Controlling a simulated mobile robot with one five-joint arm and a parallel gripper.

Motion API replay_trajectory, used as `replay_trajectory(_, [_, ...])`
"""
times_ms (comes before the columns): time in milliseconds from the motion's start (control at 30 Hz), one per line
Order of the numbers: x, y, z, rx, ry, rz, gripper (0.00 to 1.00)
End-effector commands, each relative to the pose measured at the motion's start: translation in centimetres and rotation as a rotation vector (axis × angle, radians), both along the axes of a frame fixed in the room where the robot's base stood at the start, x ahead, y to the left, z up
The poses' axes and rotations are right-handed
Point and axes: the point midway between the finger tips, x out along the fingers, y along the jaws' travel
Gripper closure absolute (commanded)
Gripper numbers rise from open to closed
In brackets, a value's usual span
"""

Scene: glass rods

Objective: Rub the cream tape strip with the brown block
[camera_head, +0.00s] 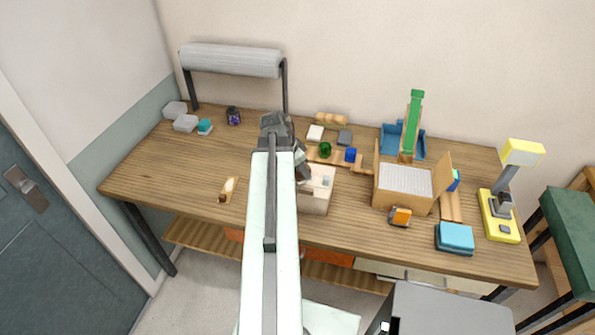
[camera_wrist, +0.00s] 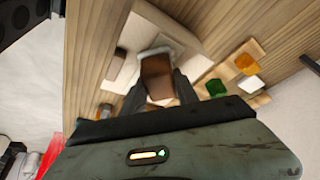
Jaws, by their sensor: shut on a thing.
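My gripper (camera_wrist: 159,90) is shut on a brown block (camera_wrist: 156,72), which shows between the two dark fingers in the wrist view. Under and around the block is a pale cream box (camera_wrist: 190,60). I cannot tell whether the block touches it. In the head view my gripper (camera_head: 303,172) is at the left edge of the cream box (camera_head: 314,203), partly behind my arm, and the block is not clear there. I cannot make out a cream tape strip for certain in either view.
A small wooden piece (camera_head: 223,196) lies to the left. The table's left part (camera_head: 160,170) is mostly clear.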

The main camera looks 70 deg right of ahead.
Motion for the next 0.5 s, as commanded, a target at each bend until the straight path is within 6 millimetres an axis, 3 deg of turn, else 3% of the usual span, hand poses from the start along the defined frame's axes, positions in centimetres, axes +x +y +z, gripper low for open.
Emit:
replay_trajectory(133, [-1.6, 0.0, -0.2, 0.0, 0.0, -0.002, 1.0])
replay_trajectory(500, [-2.9, -0.1, -0.1, 0.0, 0.0, -0.003, 1.0])
